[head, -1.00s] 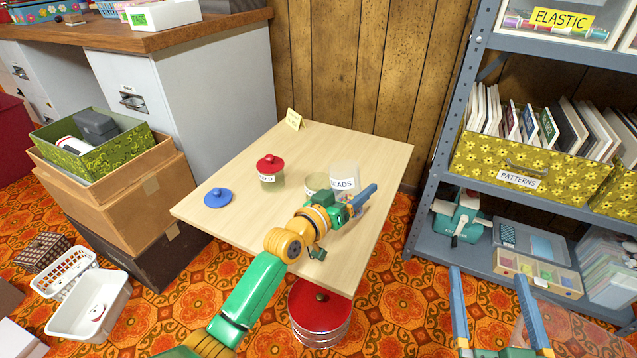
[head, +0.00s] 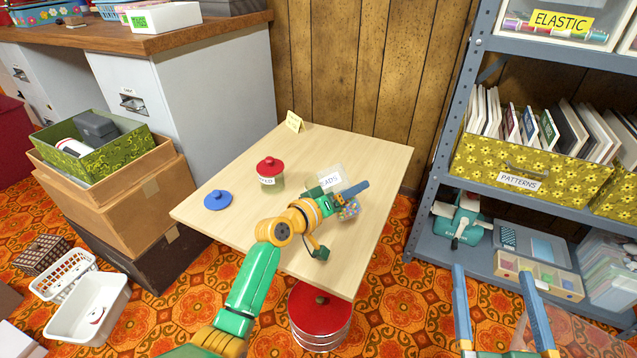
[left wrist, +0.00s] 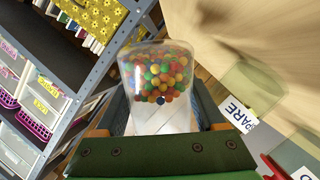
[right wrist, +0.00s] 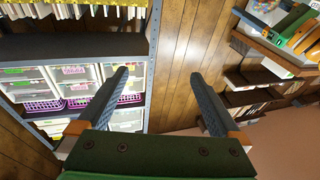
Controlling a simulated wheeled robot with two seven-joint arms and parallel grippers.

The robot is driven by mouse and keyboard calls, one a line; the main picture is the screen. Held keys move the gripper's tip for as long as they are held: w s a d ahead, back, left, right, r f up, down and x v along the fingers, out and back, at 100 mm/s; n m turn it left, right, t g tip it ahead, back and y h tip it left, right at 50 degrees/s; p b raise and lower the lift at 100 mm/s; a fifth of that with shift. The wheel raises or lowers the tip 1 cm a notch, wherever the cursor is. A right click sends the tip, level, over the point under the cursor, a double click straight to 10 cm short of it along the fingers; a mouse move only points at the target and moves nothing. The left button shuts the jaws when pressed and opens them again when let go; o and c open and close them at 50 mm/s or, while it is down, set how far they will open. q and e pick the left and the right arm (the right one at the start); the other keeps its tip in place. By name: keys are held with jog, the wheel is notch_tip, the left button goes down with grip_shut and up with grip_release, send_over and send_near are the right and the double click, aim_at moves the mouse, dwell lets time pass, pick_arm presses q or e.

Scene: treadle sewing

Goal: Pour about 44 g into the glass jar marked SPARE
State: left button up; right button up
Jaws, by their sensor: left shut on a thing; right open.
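A clear container marked BEADS (head: 331,178) is tilted in my left gripper (head: 343,196), above the right part of the table. Multicoloured beads (left wrist: 160,78) lie together in it; they show in the head view (head: 348,209) at its lower right. I see no beads falling. The glass jar marked SPARE (left wrist: 240,116) stands beside the held container in the left wrist view; in the head view my left gripper and the container mostly hide it. Its contents cannot be made out. A blue lid (head: 218,199) lies on the table. My right gripper (head: 493,272) is open and empty, away from the table.
A glass jar with a red lid (head: 270,172) stands left of my left gripper on the wooden table (head: 235,225). A small card (head: 294,122) stands at the back edge. A grey shelf unit (head: 440,190) is to the right. The table's left front is clear.

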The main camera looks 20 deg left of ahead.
aim_at(346, 176)
pick_arm(q)
jog(key=shift+s+d+n+p, duration=0.1)
jog(key=shift+d+n+p, duration=0.1)
jog(key=shift+n+p, duration=0.45)
jog(key=shift+r+n+g+h+p, duration=0.3)
jog(key=shift+r+n+p, duration=0.1)
jog(key=shift+n, duration=0.15)
jog(key=shift+r+n+p, duration=0.25)
jog(key=shift+n+p, duration=0.15)
jog(key=shift+a+r+n+g+h+p, duration=0.15)
jog(key=shift+r+n+g+h+p, duration=0.2)
jog(key=shift+r+n+p, duration=0.4)
jog(key=shift+w+a+r+n+g+h+p, duration=0.3)
jog(key=shift+r+n+p, duration=0.2)
jog(key=shift+n+p, duration=0.5)
jog(key=shift+f, duration=0.1)
pick_arm(e)
jog(key=s+d+f+g+h, duration=0.1)
jog(key=s+d+f+g, duration=0.1)
jog(key=s+f+g, duration=0.3)
jog(key=s+d+f+g+h, duration=0.2)
jog(key=s+f+g, duration=0.2)
jog(key=f, duration=0.9)
jog(key=s+d+f+m+g+h, duration=0.1)
jog(key=s+f+g, duration=0.4)
jog(key=f+g, duration=0.2)
notch_tip(346, 176, down, 2)
jog(key=shift+s+d+f+g, duration=0.1)
jog(key=shift+s+d+g, duration=0.2)
jog(key=shift+s+d, duration=0.1)
